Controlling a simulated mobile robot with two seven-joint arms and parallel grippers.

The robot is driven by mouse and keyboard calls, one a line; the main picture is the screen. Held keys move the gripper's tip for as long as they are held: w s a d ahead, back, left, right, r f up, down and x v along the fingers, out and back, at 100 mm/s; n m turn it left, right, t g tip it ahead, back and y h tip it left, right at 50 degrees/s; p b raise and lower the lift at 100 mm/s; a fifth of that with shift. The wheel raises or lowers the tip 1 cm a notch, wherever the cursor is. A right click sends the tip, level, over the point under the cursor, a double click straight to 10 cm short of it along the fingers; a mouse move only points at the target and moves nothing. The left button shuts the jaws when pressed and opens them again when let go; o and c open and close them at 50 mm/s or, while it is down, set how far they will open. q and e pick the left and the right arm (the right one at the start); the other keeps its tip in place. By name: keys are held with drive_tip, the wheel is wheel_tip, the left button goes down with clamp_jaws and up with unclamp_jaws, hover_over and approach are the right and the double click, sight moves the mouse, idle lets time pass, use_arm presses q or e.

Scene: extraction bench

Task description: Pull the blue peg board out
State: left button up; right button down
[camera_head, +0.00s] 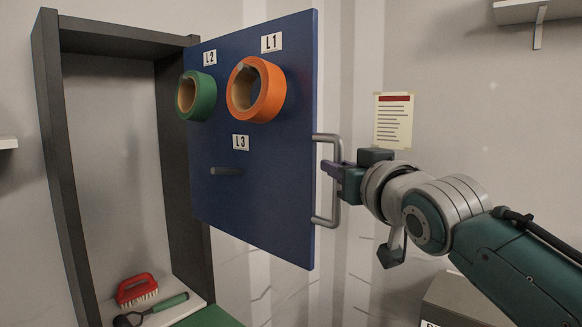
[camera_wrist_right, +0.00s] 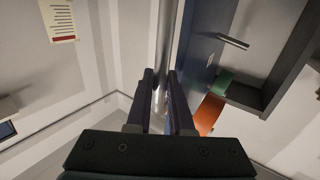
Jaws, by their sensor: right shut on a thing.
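The blue peg board (camera_head: 265,200) stands upright in the head view, to the right of the dark frame. Its left edge is at the frame's right post and its right edge is nearer to me. It carries a green tape roll (camera_head: 197,96) at L2 and an orange tape roll (camera_head: 257,90) at L1. The peg (camera_head: 226,171) under L3 is bare. A grey handle (camera_head: 325,221) is on the board's right edge. My right gripper (camera_head: 328,168) is shut on the handle's upright bar, which runs between the fingers in the right wrist view (camera_wrist_right: 160,80). My left gripper is not in view.
The dark frame (camera_head: 48,110) is open at the left. A red brush (camera_head: 137,290) and a green-handled tool (camera_head: 155,308) lie at its bottom. A notice (camera_head: 393,120) hangs on the wall at right. A box top (camera_head: 455,300) shows beneath my right arm.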

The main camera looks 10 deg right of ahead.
drive_tip(key=shift+d+r, duration=0.1)
drive_tip(key=c, duration=0.8)
unclamp_jaws()
drive_tip(key=shift+s, duration=0.1)
drive_tip(key=s+b, duration=0.3)
drive_tip(key=s, duration=0.7)
drive_tip(key=shift+d+b, duration=0.4)
